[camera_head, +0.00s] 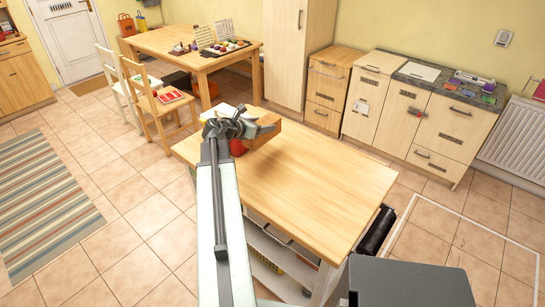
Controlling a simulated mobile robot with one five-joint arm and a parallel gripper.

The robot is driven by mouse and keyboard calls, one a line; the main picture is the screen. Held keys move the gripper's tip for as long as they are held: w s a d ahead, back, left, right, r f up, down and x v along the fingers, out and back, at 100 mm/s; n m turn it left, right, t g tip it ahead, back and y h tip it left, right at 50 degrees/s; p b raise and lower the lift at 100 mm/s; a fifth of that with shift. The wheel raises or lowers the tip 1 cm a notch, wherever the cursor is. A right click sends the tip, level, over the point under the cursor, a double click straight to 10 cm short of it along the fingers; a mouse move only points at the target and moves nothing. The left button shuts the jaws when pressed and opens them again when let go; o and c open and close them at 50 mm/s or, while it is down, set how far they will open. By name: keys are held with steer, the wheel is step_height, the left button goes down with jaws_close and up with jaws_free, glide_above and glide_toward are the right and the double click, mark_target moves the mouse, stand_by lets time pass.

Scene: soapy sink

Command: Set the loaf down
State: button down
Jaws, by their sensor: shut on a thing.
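My gripper (231,127) is at the far left end of the wooden table (300,185), at the end of my outstretched arm. It is shut on the loaf, which is mostly hidden by the jaws. An orange-brown block-like shape (266,130) shows just right of the jaws; I cannot tell whether it is the loaf or a separate thing on the table. I cannot tell whether the loaf touches the tabletop.
A round red thing (237,147) shows just below the jaws. The middle and right of the tabletop are bare. Two chairs (165,108) and a second table (180,42) with small items stand behind. Cabinets (410,115) line the right wall.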

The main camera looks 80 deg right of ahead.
mark_target(247, 146)
step_height(247, 146, down, 9)
steer(key=b, duration=0.8)
steer(key=shift+f, duration=0.2)
steer(key=shift+r, duration=0.2)
steer(key=shift+f, duration=0.15)
steer(key=shift+c, duration=1.9)
jaws_free()
steer(key=shift+a+r, duration=0.1)
steer(key=shift+r, duration=0.25)
steer(key=p+v, duration=0.4)
steer(key=v, duration=0.7)
steer(key=shift+w+a+p, duration=0.15)
steer(key=shift+a+p, duration=0.15)
steer(key=shift+p, duration=0.1)
